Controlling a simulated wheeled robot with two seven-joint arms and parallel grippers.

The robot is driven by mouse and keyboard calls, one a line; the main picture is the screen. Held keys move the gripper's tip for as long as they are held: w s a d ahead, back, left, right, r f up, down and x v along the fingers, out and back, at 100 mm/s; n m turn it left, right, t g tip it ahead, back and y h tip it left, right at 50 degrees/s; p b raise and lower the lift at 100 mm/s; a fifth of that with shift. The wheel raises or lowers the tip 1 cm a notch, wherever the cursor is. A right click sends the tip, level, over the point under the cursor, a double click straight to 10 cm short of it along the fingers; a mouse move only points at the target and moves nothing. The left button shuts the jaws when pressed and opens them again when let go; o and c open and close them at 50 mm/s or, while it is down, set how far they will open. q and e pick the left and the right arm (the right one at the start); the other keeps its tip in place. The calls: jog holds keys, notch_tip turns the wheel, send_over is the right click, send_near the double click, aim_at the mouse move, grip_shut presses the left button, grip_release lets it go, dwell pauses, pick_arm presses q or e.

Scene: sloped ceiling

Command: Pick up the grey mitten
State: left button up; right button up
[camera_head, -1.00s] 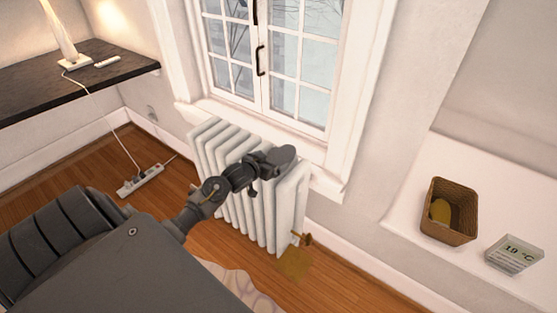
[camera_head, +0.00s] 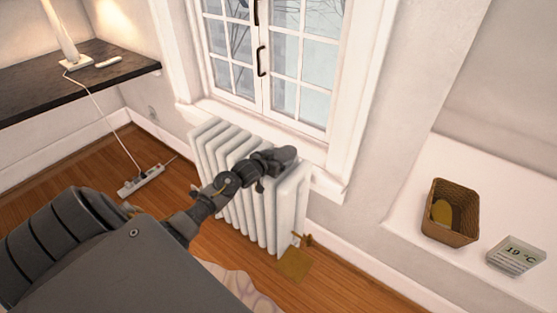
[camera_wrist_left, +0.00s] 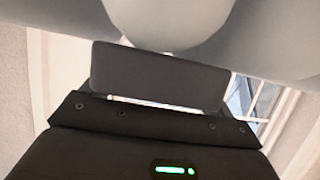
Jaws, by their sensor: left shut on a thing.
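The grey mitten (camera_head: 286,154) shows in the head view as a small rounded dark grey shape at the tip of my left arm, over the right part of the radiator top. My left gripper (camera_head: 272,163) is shut on it. In the left wrist view, a smooth grey mass with a rounded lobe, which looks like the mitten (camera_wrist_left: 165,22), fills the top, close to the camera. A dark finger (camera_wrist_left: 158,75) of the gripper lies just below it. The other finger is hidden. I cannot tell whether the mitten touches the radiator. My right gripper is not in view.
The white radiator (camera_head: 290,205) stands under the window (camera_head: 270,60). A mustard cloth-like thing (camera_head: 296,265) lies on the floor. A power strip (camera_head: 141,180) lies at left.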

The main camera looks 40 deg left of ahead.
pick_arm(q)
jog(key=shift+r, duration=0.1)
jog(key=shift+r, duration=0.2)
notch_tip(320, 180, up, 2)
jog(key=shift+r, duration=0.15)
jog(key=d+r, duration=0.1)
jog(key=r, duration=0.1)
jog(key=s+d+r, duration=0.1)
jog(key=d+r, duration=0.1)
jog(key=d+r+p, duration=0.1)
jog(key=r, duration=0.1)
jog(key=shift+s+d, duration=0.15)
jog(key=shift+d, duration=0.1)
jog(key=s+d+r+b, duration=0.1)
jog(key=d+r, duration=0.3)
jog(key=d, duration=0.5)
jog(key=shift+s, duration=0.9)
